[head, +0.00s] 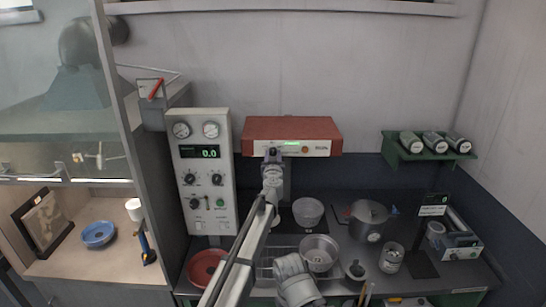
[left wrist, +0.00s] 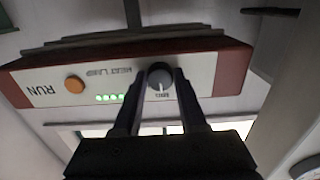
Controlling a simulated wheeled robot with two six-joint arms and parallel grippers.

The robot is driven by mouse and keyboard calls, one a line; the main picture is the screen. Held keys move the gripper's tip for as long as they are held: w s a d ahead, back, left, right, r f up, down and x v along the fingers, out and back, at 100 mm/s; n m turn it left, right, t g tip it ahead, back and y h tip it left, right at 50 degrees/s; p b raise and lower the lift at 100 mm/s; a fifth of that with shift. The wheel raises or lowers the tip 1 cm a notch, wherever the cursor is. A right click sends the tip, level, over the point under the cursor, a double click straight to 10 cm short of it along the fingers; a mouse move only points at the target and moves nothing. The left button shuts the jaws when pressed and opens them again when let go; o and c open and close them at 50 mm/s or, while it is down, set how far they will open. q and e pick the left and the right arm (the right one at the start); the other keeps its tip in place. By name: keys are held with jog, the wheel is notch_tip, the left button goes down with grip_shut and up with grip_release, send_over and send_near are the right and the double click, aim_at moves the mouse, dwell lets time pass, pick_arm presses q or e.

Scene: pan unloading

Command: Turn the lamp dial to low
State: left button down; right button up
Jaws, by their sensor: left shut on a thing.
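The heat lamp (head: 300,128) is a red-brown box with a pale front panel, fixed on the back wall. In the left wrist view its panel (left wrist: 60,85) appears upside down, with an orange RUN button, green lights and the lamp dial (left wrist: 160,78). The dial is a dark round knob with a pale pointer mark toward a small label beside it, which looks like MID or MIN. My left gripper (head: 271,154) is at the panel; its fingers (left wrist: 160,88) are shut on the dial, one on each side. In the head view the gripper hides the dial.
A control panel with a 0.0 display (head: 205,170) stands left of the lamp. Below are metal bowls (head: 308,212), a lidded pot (head: 368,218), a glass jar (head: 391,257) and a red bowl (head: 206,268). A green shelf (head: 392,150) holds canisters at right.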

pick_arm(q)
jog(key=shift+n, duration=0.3)
jog(key=n, duration=0.5)
jog(key=shift+n, duration=0.4)
jog(key=n, duration=0.5)
jog(key=shift+n, duration=0.3)
jog(key=shift+c, duration=2.3)
grip_release()
jog(key=shift+s, duration=0.1)
jog(key=s, duration=0.7)
jog(key=shift+s, duration=0.35)
